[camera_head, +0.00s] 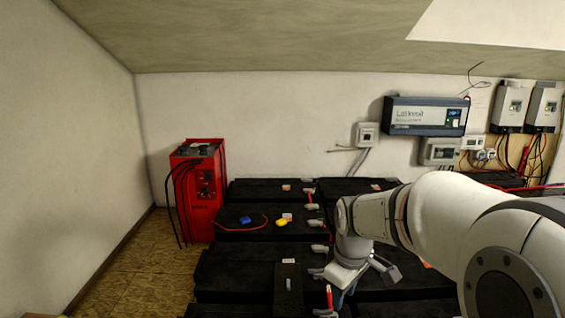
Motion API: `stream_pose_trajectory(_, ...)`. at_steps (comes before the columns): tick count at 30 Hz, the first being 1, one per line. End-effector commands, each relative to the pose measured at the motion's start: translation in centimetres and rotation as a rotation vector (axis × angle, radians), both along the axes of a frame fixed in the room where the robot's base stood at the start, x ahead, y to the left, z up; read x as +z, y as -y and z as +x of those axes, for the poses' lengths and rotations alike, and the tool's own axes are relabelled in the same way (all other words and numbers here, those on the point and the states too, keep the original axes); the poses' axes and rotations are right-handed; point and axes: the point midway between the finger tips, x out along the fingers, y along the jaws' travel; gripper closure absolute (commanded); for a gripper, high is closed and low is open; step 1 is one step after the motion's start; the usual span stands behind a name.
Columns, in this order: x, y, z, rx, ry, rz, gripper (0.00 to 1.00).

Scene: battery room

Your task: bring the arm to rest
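My arm reaches in from the right side of the picture, over the black battery boxes (240,268). My gripper (345,297) points down at the arm's end, low among the boxes at the bottom centre. Its fingertips are small and partly hidden. I cannot tell whether they are open, shut or touching something. A red strip (329,297) shows just left of it.
A red charger (205,200) with black cables stands left of the boxes. A blue piece (245,220) and a yellow piece (281,222) lie on a box. A wall unit (427,116) and other devices hang behind. Bare floor (145,270) shows at left.

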Motion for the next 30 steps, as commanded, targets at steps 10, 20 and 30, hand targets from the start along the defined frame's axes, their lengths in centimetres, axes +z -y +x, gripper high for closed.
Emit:
stream_pose_trajectory(10, 3.9, 1.3, -10.6, -0.508, 0.074, 0.074, 0.67)
stream_pose_trajectory(20, 3.8, 1.8, -15.5, -0.77, 0.102, 0.124, 0.67)
stream_pose_trajectory(30, 3.8, 1.8, -15.6, -0.782, 0.103, 0.126, 0.67)
